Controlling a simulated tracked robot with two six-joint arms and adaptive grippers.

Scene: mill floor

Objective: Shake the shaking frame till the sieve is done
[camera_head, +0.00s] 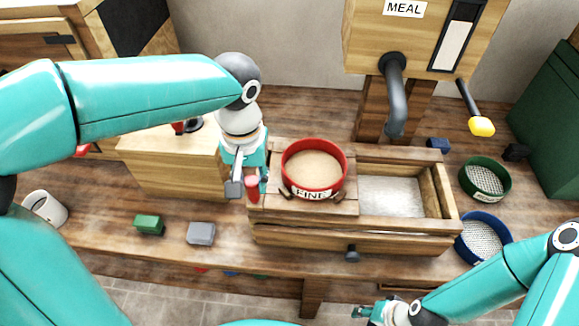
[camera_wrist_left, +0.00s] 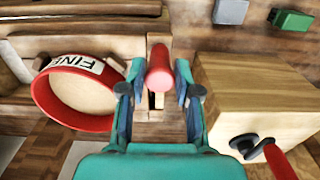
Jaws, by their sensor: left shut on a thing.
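The red sieve (camera_head: 313,150), labelled FINE, sits on the wooden shaking frame (camera_head: 310,207) and holds a tan, flat layer of meal. It also shows at left in the left wrist view (camera_wrist_left: 78,98). The frame's red handle (camera_head: 252,190) stands at its left end. My left gripper (camera_head: 246,187) is shut on this handle, which shows between its fingers in the left wrist view (camera_wrist_left: 158,68). To the right of the sieve is an open bin (camera_head: 390,195) with a pale bottom. My right gripper (camera_head: 366,312) is at the bottom edge, away from everything; its fingers are too small to judge.
A green sieve (camera_head: 485,178) and a blue sieve (camera_head: 483,238) lie at right. The MEAL hopper (camera_head: 425,40) with a grey spout and yellow-ended lever stands behind. A wooden box (camera_head: 170,165), green block (camera_head: 149,225), grey block (camera_head: 201,233) and white mug (camera_head: 45,208) are at left.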

